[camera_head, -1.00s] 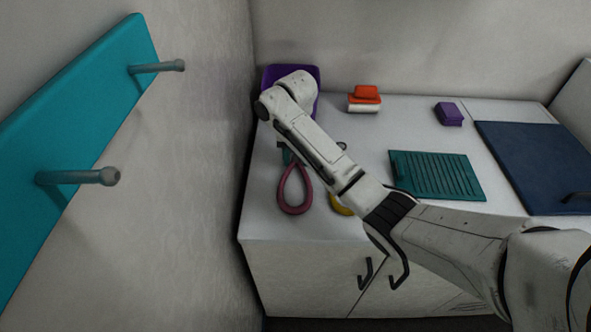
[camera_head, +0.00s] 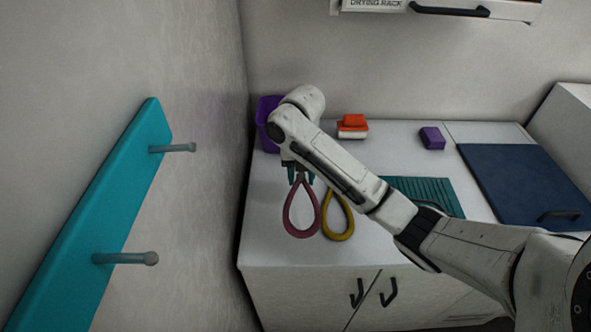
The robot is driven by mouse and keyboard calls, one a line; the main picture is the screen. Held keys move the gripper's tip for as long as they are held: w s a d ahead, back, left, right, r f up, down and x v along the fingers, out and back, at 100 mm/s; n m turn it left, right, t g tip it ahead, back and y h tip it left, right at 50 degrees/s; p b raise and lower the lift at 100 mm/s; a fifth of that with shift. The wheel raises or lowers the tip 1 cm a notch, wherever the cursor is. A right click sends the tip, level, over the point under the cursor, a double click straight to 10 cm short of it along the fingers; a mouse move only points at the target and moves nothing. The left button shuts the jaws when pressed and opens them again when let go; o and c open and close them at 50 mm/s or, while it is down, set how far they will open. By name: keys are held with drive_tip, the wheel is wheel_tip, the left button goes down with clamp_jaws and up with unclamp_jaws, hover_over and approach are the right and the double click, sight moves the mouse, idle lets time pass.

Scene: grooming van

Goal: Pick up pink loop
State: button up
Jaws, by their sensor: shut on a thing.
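The pink loop (camera_head: 290,228) hangs upright below my gripper (camera_head: 301,181) in the head view, its narrow top between the teal fingertips. My gripper is shut on that top end and points down, partly hidden by my arm. The loop is in front of the white counter top (camera_head: 262,205); I cannot tell whether its lower end touches the surface. A yellow loop (camera_head: 338,236) lies on the counter just right of the pink one, its upper part behind my arm.
A purple bin (camera_head: 265,125) stands at the back left. An orange-and-white brush (camera_head: 352,127), a purple block (camera_head: 432,138), a green ribbed mat (camera_head: 432,190) and a navy panel (camera_head: 525,185) are farther right. A teal board with pegs (camera_head: 110,225) is on the left wall.

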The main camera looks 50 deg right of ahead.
drive_tip(key=s+r, duration=0.1)
drive_tip(key=s, duration=0.1)
drive_tip(key=s+a+r, duration=0.1)
drive_tip(key=s, duration=0.2)
drive_tip(key=s+a+r, duration=0.1)
drive_tip(key=s+r, duration=0.1)
drive_tip(key=s, duration=0.1)
drive_tip(key=shift+s+a, duration=0.15)
drive_tip(key=shift+s, duration=0.05)
drive_tip(key=shift+f, duration=0.15)
